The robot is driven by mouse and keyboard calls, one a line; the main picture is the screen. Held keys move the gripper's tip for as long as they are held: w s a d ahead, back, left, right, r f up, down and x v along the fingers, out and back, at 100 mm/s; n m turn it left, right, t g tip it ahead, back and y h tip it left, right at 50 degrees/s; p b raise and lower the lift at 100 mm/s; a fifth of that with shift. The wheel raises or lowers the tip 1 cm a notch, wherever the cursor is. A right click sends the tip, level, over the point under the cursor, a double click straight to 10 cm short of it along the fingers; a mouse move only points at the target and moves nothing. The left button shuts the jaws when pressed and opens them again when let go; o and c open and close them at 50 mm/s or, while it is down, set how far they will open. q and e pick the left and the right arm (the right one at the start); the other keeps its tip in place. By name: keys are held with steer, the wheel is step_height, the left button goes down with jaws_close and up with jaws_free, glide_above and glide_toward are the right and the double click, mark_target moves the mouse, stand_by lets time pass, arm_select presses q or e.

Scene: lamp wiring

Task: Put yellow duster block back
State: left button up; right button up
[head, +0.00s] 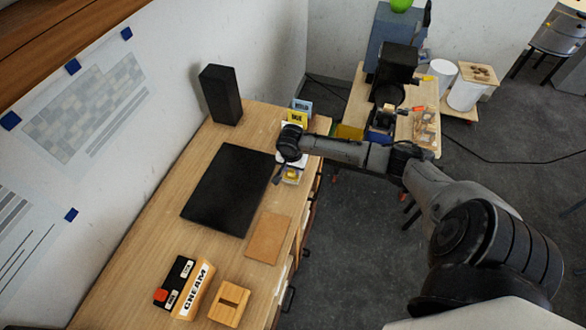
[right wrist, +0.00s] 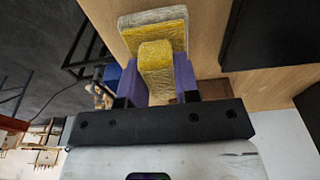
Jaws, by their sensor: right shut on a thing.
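The yellow duster block (right wrist: 155,60) has a yellow grip and a wider yellow base with a grey pad at its far side. In the right wrist view, my right gripper (right wrist: 157,82) is shut on the grip, with one purple finger on each side. In the head view, the right gripper (head: 287,168) is over the desk's right edge, beyond the black mat, and the duster (head: 291,174) shows only partly below the wrist. I cannot tell whether its pad touches the desk. My left gripper is not in view.
The wooden desk (head: 150,235) holds a black mat (head: 230,188), a black speaker-like box (head: 221,94), a brown pad (head: 268,238), a CREAM block (head: 195,290) and a slotted wooden block (head: 230,303). Yellow (head: 297,117) and blue labelled cards stand behind my wrist. A cluttered side table (head: 425,95) stands beyond.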

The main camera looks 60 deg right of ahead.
steer(key=shift+f, duration=0.7)
steer(key=shift+f, duration=0.15)
steer(key=o, duration=0.9)
